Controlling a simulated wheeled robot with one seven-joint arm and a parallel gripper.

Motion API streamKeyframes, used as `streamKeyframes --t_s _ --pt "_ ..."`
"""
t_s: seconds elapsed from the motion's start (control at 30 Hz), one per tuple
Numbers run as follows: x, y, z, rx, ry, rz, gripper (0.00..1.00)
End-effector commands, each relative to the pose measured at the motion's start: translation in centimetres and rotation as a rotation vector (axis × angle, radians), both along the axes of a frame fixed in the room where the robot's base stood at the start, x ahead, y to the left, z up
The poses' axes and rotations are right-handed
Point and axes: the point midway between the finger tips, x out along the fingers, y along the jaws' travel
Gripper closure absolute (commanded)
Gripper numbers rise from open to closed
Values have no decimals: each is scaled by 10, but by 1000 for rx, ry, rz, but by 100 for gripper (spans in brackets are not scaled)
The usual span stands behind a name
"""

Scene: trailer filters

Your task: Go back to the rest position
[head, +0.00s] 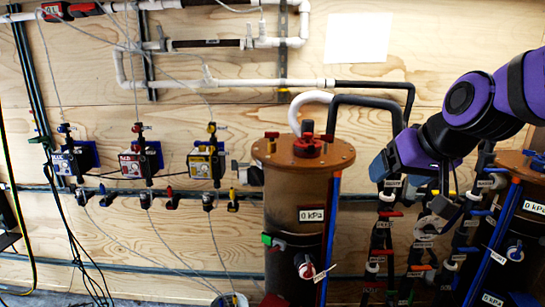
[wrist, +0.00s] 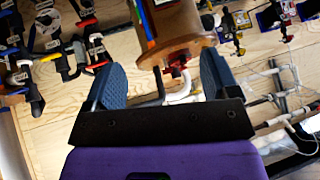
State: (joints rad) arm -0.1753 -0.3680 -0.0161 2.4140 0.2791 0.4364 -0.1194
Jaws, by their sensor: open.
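My gripper (wrist: 160,82) is open and empty in the wrist view, with its two dark blue fingers spread wide apart. Beyond the fingers, the wrist view shows the brown filter tank upside down with its red top fitting (wrist: 176,68). In the head view my purple and black arm comes in from the right edge, bent, in front of the plywood wall.
Three valve units (head: 137,162) hang on the wall at left. White pipes (head: 240,84) run above them. Labelled valves and hoses (head: 385,225) crowd the space below my arm. A second brown tank (head: 520,225) stands at right. The wall around the white sheet (head: 358,38) is bare.

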Motion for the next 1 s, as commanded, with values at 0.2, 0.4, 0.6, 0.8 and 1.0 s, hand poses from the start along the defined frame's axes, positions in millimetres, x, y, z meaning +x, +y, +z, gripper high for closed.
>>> streamKeyframes --t_s 0.2,0.4,0.6,0.8,1.0 --pt "-77 -39 11 -81 79 -28 19" --pt "-134 -66 9 -153 150 -77 19" --pt "-159 -76 6 -187 187 -107 19" --pt "-161 -77 5 -191 192 -110 19" --pt "-160 -77 6 -190 190 -109 19"
